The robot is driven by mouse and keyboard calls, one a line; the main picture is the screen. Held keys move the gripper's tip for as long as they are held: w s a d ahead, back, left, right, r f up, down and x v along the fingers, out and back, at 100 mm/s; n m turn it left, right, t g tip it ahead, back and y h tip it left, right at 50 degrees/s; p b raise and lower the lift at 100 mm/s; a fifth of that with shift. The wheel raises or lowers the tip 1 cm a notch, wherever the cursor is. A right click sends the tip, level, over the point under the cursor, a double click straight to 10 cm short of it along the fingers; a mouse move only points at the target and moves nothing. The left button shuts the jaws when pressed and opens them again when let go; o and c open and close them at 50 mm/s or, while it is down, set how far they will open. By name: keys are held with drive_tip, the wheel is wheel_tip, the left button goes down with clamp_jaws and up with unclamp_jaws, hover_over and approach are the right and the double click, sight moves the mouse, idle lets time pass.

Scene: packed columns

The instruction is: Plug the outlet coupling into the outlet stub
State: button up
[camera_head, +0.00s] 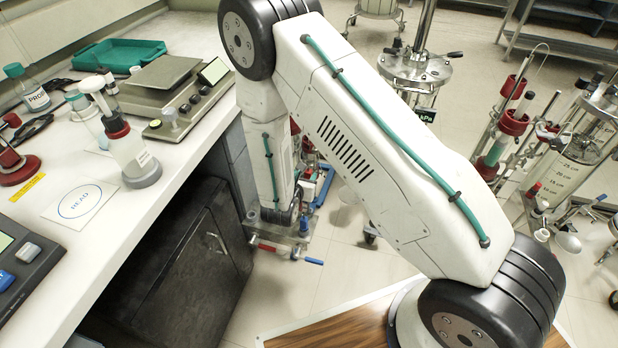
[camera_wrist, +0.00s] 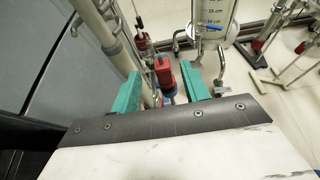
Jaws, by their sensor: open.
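My gripper (camera_wrist: 161,74) shows in the wrist view as two teal fingers, open with a clear gap. A red fitting with a blue collar below it (camera_wrist: 163,68) appears in the gap, farther away beyond the fingertips; no contact is visible. I cannot tell whether it is the outlet coupling. I cannot pick out the outlet stub for certain in either view.
Glass columns on stands (camera_head: 575,145) fill the right. A graduated column (camera_wrist: 214,15) and a slanted pale pole (camera_wrist: 97,25) flank the fingers.

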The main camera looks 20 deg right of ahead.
sight(309, 171)
drive_tip(key=x, duration=0.5)
drive_tip(key=shift+d+f, duration=0.1)
drive_tip(key=shift+f, duration=0.05)
clamp_jaws()
